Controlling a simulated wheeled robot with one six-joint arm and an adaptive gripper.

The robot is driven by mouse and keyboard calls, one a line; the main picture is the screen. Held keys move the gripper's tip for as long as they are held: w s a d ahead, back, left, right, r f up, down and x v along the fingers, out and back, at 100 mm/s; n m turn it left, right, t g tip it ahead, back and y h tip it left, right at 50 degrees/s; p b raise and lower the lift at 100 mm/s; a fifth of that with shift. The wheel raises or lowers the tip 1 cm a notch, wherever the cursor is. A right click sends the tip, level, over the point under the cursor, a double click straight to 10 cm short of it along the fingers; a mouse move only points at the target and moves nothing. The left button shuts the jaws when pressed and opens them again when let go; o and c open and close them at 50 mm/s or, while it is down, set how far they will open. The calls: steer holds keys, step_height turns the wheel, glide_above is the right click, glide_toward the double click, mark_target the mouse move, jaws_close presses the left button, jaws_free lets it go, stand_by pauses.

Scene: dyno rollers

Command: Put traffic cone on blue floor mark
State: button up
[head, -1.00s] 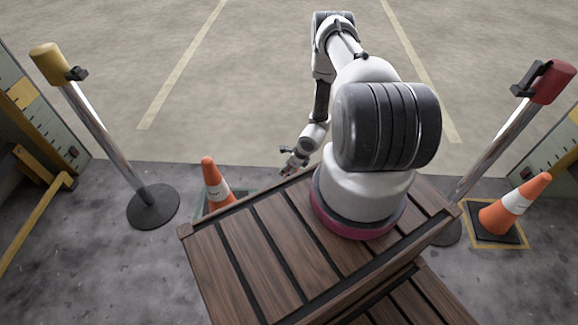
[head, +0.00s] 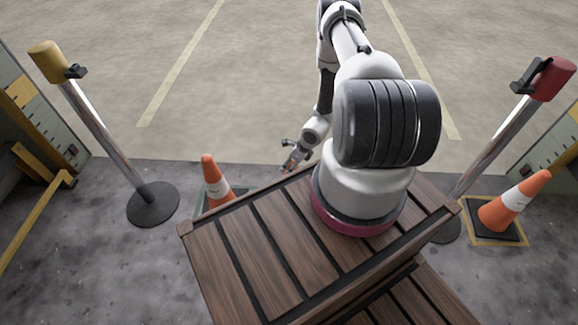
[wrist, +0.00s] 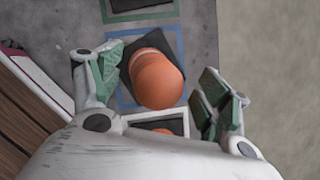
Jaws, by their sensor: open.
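In the wrist view an orange traffic cone (wrist: 158,80) with a black base stands inside a blue square floor mark (wrist: 126,96). The base sits turned against the mark's outline. My gripper (wrist: 163,64) is open, with its green-padded fingers on either side of the cone and no contact visible. In the head view my gripper (head: 294,158) hangs low, right of an orange and white cone (head: 214,182) whose lower part is hidden. Another cone (head: 513,205) stands on a black base inside a yellow floor mark (head: 525,243) at the right.
The wrist view shows a green-outlined mark (wrist: 140,15) above the blue one and a white-outlined mark (wrist: 150,117) below, partly hidden by my wrist. A yellow-topped post (head: 100,130) stands left and a red-topped post (head: 495,135) right. Open floor (head: 270,60) lies beyond.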

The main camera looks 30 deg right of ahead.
steer(key=v, duration=0.9)
steer(key=w+a+r+n+t+y, duration=0.1)
steer(key=w+r+n, duration=0.25)
steer(key=r, duration=0.55)
steer(key=w+a+r+n+t+y, duration=0.1)
steer(key=w+a+r+n, duration=0.2)
steer(key=r, duration=0.7)
steer(key=s+a+r+n+y, duration=0.1)
steer(key=a+r+n, duration=0.15)
steer(key=r, duration=0.55)
steer(key=a+r+n, duration=0.2)
steer(key=r+n, duration=0.2)
steer(key=r, duration=0.5)
steer(key=s+a+r+n+g, duration=0.2)
steer(key=s+a+r+n, duration=0.2)
steer(key=s+r+n, duration=0.85)
steer(key=s+d+r+n+h, duration=0.3)
steer(key=s+d+r+h, duration=0.2)
steer(key=s+r, duration=0.6)
steer(key=s+d, duration=0.1)
steer(key=s, duration=0.1)
steer(key=shift+s+r+n+t, duration=0.3)
steer(key=shift+s+r+n, duration=0.05)
